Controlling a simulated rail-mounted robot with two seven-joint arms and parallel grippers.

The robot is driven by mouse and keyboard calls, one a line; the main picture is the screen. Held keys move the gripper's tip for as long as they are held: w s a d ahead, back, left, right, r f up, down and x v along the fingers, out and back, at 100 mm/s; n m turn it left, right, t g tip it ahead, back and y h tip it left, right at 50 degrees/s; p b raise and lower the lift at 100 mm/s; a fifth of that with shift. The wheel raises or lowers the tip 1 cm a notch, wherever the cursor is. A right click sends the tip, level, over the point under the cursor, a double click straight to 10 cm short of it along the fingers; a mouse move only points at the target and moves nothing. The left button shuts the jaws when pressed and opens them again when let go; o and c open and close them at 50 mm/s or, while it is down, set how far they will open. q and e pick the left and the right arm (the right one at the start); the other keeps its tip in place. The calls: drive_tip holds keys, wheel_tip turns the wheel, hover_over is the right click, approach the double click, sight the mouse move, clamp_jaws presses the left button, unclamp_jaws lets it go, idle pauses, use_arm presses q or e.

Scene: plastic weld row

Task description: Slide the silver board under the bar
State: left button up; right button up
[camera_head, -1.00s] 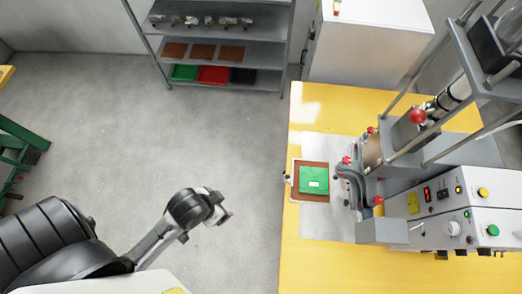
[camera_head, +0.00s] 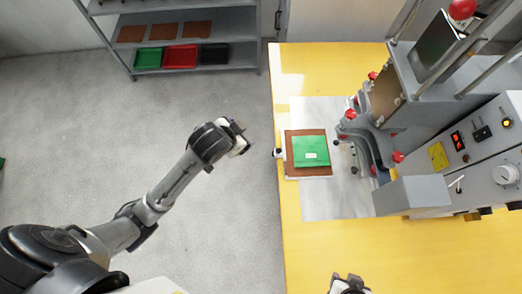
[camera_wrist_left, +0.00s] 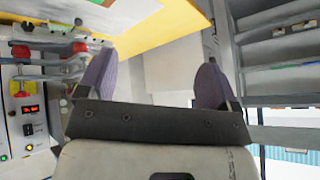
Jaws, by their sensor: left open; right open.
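The silver board (camera_head: 325,205) lies flat on the yellow table, a pale sheet with a brown panel (camera_head: 293,171) and a green piece (camera_head: 311,152) on top. Its right side runs up to the press, near a dark grey curved bar (camera_head: 375,145) with red knobs around it. My left gripper (camera_head: 243,138) is over the floor, left of the board and apart from it. In the left wrist view its purple fingers (camera_wrist_left: 155,80) stand wide open with nothing between them. My right gripper (camera_head: 349,283) is at the bottom edge over the table, open and partly cut off.
The press with its control box (camera_head: 465,150) takes up the right side of the table (camera_head: 300,250). A grey shelf (camera_head: 195,55) with brown panels and green, red and black pieces stands at the back left.

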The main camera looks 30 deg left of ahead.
use_arm(q)
drive_tip(key=w+f+m+g+h+b, duration=0.1)
drive_tip(key=w+f+b, duration=0.3)
drive_tip(key=f, duration=0.4)
drive_tip(key=w+f+m+g+h+b, duration=0.1)
drive_tip(key=w+f+b, duration=0.25)
drive_tip(key=f, duration=0.45)
drive_tip(key=m+h, duration=0.5)
drive_tip(key=h, duration=0.1)
approach(277, 150)
drive_tip(key=f, duration=0.1)
drive_tip(key=shift+m, duration=0.3)
drive_tip(key=shift+b+x, duration=2.85)
drive_tip(key=shift+x, duration=2.5)
use_arm(e)
drive_tip(key=shift+d+f, duration=0.1)
drive_tip(key=shift+f, duration=7.8)
use_arm(q)
drive_tip(key=shift+w+d+r, duration=0.1)
drive_tip(key=shift+r, duration=0.05)
drive_tip(key=shift+c, duration=0.3)
drive_tip(key=shift+r, duration=0.1)
drive_tip(key=c, duration=1.1)
drive_tip(key=shift+o, duration=0.2)
